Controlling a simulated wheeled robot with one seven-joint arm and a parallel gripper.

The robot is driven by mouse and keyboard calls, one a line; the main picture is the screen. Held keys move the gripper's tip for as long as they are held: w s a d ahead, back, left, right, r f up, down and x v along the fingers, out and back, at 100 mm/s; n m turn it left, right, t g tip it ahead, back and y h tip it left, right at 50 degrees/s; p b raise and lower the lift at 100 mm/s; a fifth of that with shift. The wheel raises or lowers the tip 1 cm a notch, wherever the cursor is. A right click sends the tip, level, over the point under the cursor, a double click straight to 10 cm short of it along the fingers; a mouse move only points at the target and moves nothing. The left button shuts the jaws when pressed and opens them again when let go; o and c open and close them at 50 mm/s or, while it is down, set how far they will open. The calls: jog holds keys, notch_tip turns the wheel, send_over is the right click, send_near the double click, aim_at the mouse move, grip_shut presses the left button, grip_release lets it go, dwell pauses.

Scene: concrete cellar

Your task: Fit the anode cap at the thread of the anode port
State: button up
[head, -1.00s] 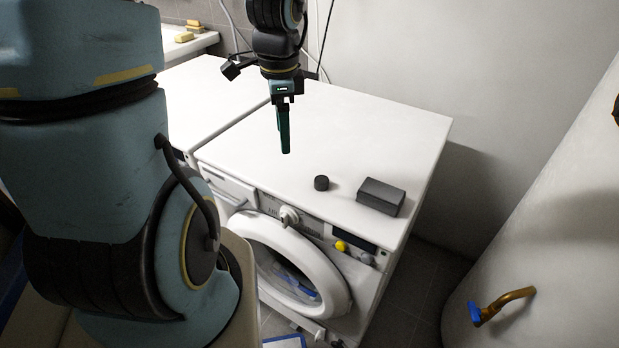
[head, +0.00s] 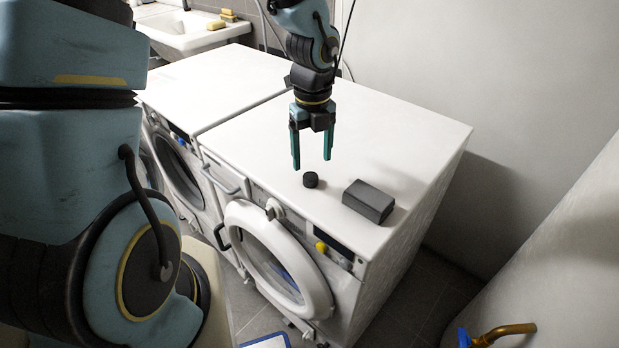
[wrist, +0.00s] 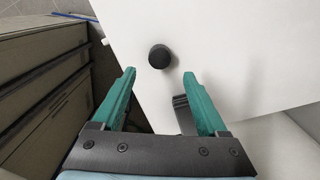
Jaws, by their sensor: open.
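A small round black cap (head: 310,180), which looks like the anode cap, lies on the white top of the right-hand washing machine near its front edge. In the wrist view the black cap (wrist: 159,56) shows beyond the fingertips, roughly between their lines. My gripper (head: 311,165) is open and empty, pointing down just above and behind the cap, apart from it. Its two green fingers also show in the wrist view (wrist: 160,75). I cannot make out the anode port or its thread in these views.
A dark grey block (head: 368,201) lies right of the cap on the washing machine top (head: 400,150). A second white machine (head: 215,90) stands to the left. A brass tap with a blue handle (head: 503,332) juts from a pale rounded body (head: 570,250) at lower right. The machine top behind the cap is clear.

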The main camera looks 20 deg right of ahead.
aim_at(311, 176)
jog(key=shift+w+a+f+p, duration=0.1)
jog(key=shift+f+p, duration=0.1)
jog(key=shift+f, duration=0.7)
jog(key=shift+w+d+f+p, duration=0.1)
jog(key=shift+f+p, duration=0.05)
jog(key=shift+f, duration=0.75)
jog(key=shift+w+a+f+p, duration=0.1)
jog(key=shift+f+p, duration=0.1)
jog(key=shift+f, duration=0.7)
grip_shut()
